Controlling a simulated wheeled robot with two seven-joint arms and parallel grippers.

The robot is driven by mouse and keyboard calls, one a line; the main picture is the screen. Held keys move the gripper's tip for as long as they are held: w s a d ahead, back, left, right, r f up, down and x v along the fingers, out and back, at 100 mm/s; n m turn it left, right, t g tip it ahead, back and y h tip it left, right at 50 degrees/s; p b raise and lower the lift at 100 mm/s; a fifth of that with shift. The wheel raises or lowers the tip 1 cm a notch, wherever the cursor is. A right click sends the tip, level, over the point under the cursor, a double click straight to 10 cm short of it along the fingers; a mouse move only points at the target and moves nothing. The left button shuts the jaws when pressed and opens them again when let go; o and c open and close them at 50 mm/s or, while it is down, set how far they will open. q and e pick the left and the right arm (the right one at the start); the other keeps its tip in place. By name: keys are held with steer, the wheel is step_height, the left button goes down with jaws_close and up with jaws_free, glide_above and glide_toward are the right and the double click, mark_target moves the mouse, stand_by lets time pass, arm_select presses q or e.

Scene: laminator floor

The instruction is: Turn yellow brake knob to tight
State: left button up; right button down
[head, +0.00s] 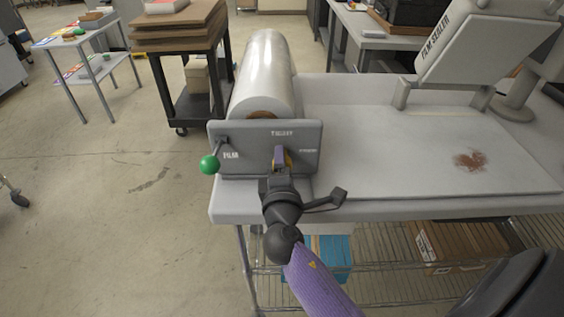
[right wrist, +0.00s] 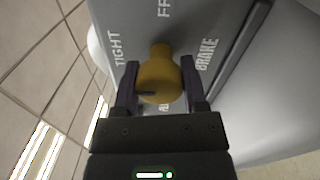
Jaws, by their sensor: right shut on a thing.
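The yellow brake knob (right wrist: 158,76) sits between the two fingers of my right gripper (right wrist: 160,88) in the right wrist view. The gripper is shut on it, one finger on each side. A dark mark on the knob's face lies toward the picture's left. The words TIGHT and BRAKE are printed on the grey panel around the knob; another word at the top is cut off. In the head view my right gripper (head: 281,162) reaches the front of the grey panel (head: 240,137) and hides most of the knob. My left gripper is not in view.
A lever with a green ball (head: 209,164) sticks out at the panel's left. A large film roll (head: 264,75) lies behind the panel. The white work table (head: 390,185) extends right, with a film sealer (head: 470,45) at the back. A black cart (head: 190,105) stands behind left.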

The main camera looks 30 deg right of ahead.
steer(key=shift+c, duration=0.7)
jaws_free()
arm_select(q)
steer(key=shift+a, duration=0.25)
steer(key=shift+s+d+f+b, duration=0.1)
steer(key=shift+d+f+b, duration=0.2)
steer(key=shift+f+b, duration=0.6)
arm_select(e)
steer(key=v, duration=1)
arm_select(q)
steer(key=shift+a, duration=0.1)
